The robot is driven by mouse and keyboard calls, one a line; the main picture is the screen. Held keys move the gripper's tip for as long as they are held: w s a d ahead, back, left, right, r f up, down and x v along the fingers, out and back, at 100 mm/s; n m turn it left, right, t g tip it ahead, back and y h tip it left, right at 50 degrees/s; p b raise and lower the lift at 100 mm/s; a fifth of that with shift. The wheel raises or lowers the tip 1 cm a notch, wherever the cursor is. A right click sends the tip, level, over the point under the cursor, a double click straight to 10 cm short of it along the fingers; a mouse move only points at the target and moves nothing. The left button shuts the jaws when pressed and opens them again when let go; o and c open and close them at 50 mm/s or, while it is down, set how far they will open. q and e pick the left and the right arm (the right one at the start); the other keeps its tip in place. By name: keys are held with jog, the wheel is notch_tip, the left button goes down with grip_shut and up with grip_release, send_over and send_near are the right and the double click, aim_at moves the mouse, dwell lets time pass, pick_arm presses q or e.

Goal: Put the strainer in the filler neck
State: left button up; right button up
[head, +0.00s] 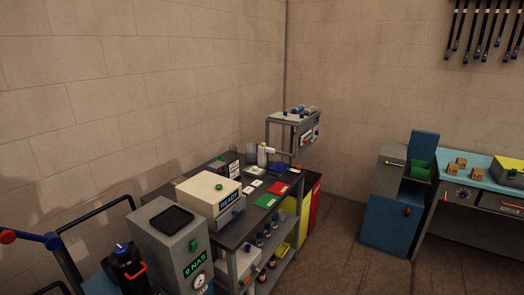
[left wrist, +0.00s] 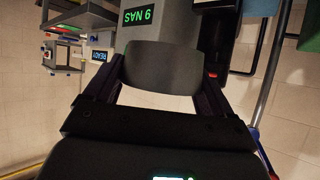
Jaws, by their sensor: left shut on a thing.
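My left gripper (left wrist: 160,92) fills the lower part of the left wrist view. Its two dark fingers are shut on a plain dark grey, round-edged thing (left wrist: 160,72). I cannot tell for sure that this is the strainer. Neither gripper shows in the head view. A black unit with a blue top (head: 122,250) and a red handle stands at the lower left of the head view. I cannot tell whether it carries the filler neck. No other strainer can be made out.
A grey box with a "9 NAS" display (head: 172,240) stands on the left, also in the left wrist view (left wrist: 150,18). Behind it, a cream box with a "READY" display (head: 208,190) sits on a crowded bench. Open floor (head: 335,245) separates it from a blue workbench (head: 465,180).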

pick_arm(q)
jog(key=s+d+m+h, duration=0.4)
jog(key=s+d, duration=0.1)
jog(key=d, duration=0.5)
jog(key=s+r+p, duration=0.4)
jog(key=r+p, duration=0.4)
jog(key=p, duration=0.2)
jog(key=s+r+p, duration=0.4)
jog(key=r+p, duration=0.5)
jog(key=p, duration=0.2)
jog(key=shift+s+a+r+t, duration=0.3)
jog(key=shift+t, duration=0.1)
